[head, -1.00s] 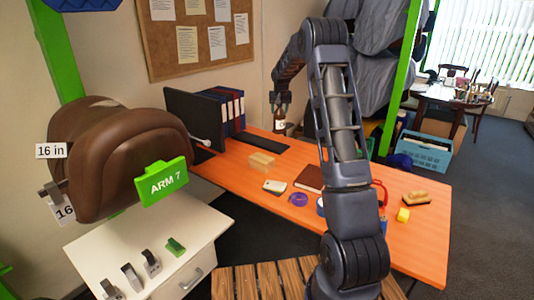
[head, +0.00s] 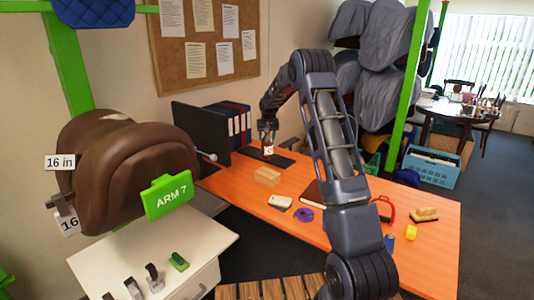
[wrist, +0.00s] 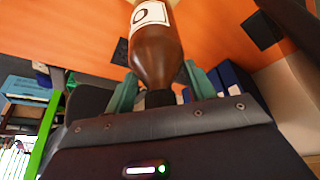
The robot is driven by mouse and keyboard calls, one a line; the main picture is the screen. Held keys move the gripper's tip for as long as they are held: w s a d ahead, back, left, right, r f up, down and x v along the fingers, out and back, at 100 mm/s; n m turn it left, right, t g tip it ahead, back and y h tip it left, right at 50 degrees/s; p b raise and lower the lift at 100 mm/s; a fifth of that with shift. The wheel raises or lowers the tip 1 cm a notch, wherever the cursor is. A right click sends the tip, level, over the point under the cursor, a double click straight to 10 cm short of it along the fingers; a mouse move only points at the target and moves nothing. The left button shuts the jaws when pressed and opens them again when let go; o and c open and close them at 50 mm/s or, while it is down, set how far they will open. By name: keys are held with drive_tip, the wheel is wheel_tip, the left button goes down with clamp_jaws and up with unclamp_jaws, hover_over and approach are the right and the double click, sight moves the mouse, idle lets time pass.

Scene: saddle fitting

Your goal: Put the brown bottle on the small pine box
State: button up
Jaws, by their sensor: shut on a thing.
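The brown bottle (head: 268,147) with a white label is held in my gripper (head: 268,134) above the orange desk in the head view. In the wrist view the bottle (wrist: 156,55) sits between the two greenish fingers of my gripper (wrist: 160,92), which are shut on its neck. The small pine box (head: 267,176) rests on the desk, below the bottle in the picture. A pale patch at the top edge of the wrist view, by the bottle's base, is too cut off to name.
A monitor (head: 202,133) and binders (head: 232,124) stand behind. A saddle (head: 125,155) is at the left.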

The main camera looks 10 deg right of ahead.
sight(267, 151)
wheel_tip(267, 151, down, 9)
drive_tip(key=shift+r, duration=0.1)
idle(0.4)
drive_tip(key=shift+f, duration=0.2)
drive_tip(key=o, duration=1.6)
